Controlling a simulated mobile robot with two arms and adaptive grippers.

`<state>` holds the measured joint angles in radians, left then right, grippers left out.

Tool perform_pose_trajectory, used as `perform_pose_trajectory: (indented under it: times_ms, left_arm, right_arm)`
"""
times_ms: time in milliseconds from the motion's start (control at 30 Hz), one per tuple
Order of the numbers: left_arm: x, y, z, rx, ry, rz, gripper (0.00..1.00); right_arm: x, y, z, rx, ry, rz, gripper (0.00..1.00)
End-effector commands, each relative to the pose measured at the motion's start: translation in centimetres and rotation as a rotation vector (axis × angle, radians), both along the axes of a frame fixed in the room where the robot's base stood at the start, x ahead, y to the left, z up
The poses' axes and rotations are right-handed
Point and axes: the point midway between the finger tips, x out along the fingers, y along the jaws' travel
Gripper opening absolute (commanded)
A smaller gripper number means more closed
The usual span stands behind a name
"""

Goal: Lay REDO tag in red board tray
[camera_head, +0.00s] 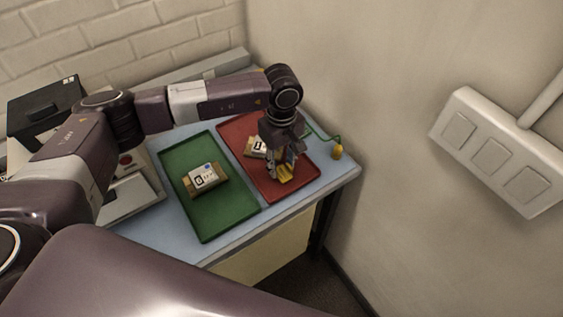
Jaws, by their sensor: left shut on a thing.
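My left gripper (284,167) points down over the right part of the red tray (239,126). It is shut on a small yellow piece (282,177), which looks like the REDO tag; no lettering on it can be read. The gripper partly covers the piece, and I cannot tell whether it touches the tray floor. A tan board with a white label (255,148) lies in the red tray, left of my gripper and partly hidden by it. My right gripper is out of view.
A green tray (209,223) beside the red one holds another tan board with a white label (204,177). A yellow object (337,152) on a green cord is at the blue table's right edge. A black box (45,103) stands far left. A wall is close on the right.

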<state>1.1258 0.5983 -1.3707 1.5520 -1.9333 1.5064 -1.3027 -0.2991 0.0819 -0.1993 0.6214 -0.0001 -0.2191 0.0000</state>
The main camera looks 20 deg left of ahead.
Motion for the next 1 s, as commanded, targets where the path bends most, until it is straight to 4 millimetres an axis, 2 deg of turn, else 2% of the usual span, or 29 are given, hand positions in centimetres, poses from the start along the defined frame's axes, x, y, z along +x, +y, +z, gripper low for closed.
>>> perform_pose_trajectory:
  times_ms: [100, 133, 267, 667, 767, 1000]
  left_arm:
    - [0.0, 0.0, -0.4, 0.000, 0.000, 0.000, 0.19]
    - [0.0, 0.0, -0.2, 0.000, 0.000, 0.000, 0.35]
    - [0.0, 0.0, -0.2, 0.000, 0.000, 0.000, 0.49]
    - [0.1, 0.0, 0.4, 0.000, -0.001, 0.000, 0.49]
    - [0.2, 0.0, 1.7, -0.001, -0.007, -0.001, 0.49]
    - [0.2, 0.0, 6.9, -0.001, -0.007, -0.001, 0.49]
  right_arm:
    - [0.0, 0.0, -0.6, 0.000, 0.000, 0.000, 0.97]
    - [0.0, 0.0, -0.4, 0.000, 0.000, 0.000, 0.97]
    - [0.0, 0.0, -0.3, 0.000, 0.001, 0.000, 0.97]
    - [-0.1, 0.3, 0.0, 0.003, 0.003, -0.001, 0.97]
    - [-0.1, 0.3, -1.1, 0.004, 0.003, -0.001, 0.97]
    - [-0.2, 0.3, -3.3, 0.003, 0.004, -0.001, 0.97]
